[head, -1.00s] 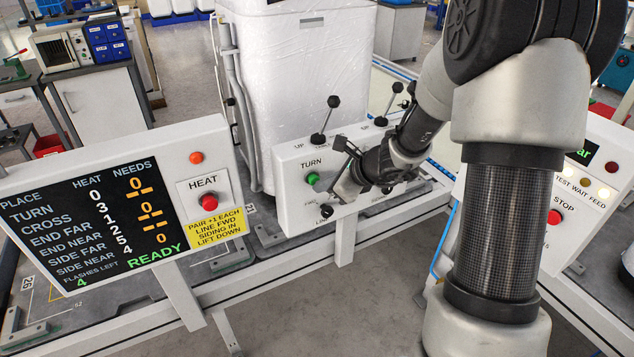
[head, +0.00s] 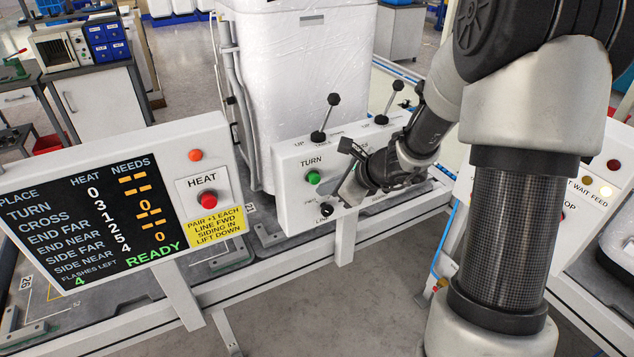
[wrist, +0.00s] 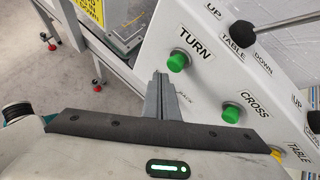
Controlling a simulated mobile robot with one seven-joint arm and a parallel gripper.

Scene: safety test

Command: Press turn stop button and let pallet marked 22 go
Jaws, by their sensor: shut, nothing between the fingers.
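The white TURN panel (head: 283,205) faces me in the head view, with a green button (head: 313,178) below its TURN label. In the wrist view the same green TURN button (wrist: 178,62) sits just to the right of my fingertips. My gripper (head: 347,188) is shut and empty in front of this panel. Its closed fingers (wrist: 160,80) show in the wrist view; I cannot tell whether they touch the panel. A white wrapped load (head: 300,75) stands behind the panel. No number 22 is readable. On the right panel, my arm hides most of the STOP label and its button.
Levers with black knobs (head: 333,99) rise above the TURN panel. A display board (head: 90,215) reading READY stands left, with a red HEAT button (head: 207,200). The wrist view shows a green CROSS button (wrist: 231,113). The right panel (head: 592,165) has a lit lamp.

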